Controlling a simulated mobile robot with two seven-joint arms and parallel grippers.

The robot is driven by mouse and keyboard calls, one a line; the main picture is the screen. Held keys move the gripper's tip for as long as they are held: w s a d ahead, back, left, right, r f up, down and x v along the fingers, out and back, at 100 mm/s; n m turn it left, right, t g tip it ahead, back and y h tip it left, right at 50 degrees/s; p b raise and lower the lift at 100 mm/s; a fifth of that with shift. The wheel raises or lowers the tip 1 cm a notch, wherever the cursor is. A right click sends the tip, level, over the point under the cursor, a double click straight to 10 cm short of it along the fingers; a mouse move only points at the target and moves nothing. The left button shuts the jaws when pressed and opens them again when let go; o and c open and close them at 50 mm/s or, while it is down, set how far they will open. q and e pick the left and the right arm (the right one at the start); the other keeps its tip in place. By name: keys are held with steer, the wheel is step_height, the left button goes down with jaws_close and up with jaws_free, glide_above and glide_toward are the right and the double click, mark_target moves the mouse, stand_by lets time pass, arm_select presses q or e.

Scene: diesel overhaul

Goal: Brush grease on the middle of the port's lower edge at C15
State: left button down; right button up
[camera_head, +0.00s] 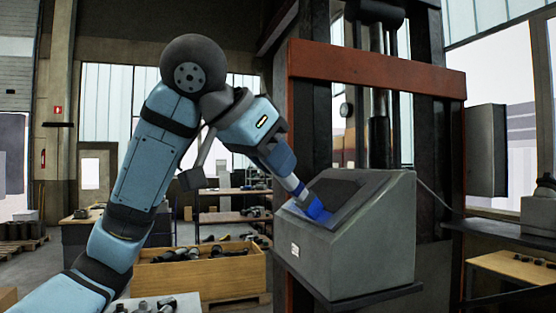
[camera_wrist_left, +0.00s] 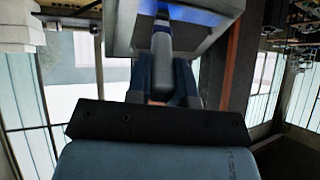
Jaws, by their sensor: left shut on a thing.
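My left gripper (camera_head: 287,170) is shut on a brush (camera_head: 296,188) with a pale shaft; its fingers also show in the left wrist view (camera_wrist_left: 163,85). The brush points down and right at the sloped face of a grey housing (camera_head: 350,252), which carries a small white label (camera_head: 295,249) too small to read. A dark port (camera_head: 338,190) opens in that face. The brush's far end meets a bright blue area (camera_head: 318,211) at the port's lower left; whether it touches the edge I cannot tell. In the left wrist view the brush (camera_wrist_left: 162,45) reaches the blue-lit area. My right gripper is not in view.
The housing stands on a dark shelf (camera_head: 370,298) before a press with a rust-red crossbeam (camera_head: 375,72). A wooden crate (camera_head: 200,273) of dark parts is below my left arm. A side bench (camera_head: 510,265) is at the right.

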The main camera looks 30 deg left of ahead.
arm_select(q)
steer(key=w+a, duration=0.8)
steer(key=a, duration=0.2)
steer(key=shift+w, duration=0.3)
stand_by(0.9)
step_height(320, 180, up, 5)
steer(key=s+a, duration=0.2)
steer(key=s, duration=0.1)
steer(key=shift+a, duration=0.15)
stand_by(0.4)
steer(key=shift+s+a+r, duration=0.3)
steer(key=shift+s+r, duration=0.05)
steer(key=shift+r, duration=0.2)
steer(key=shift+s+a+r, duration=0.3)
steer(key=shift+r, duration=0.25)
stand_by(0.7)
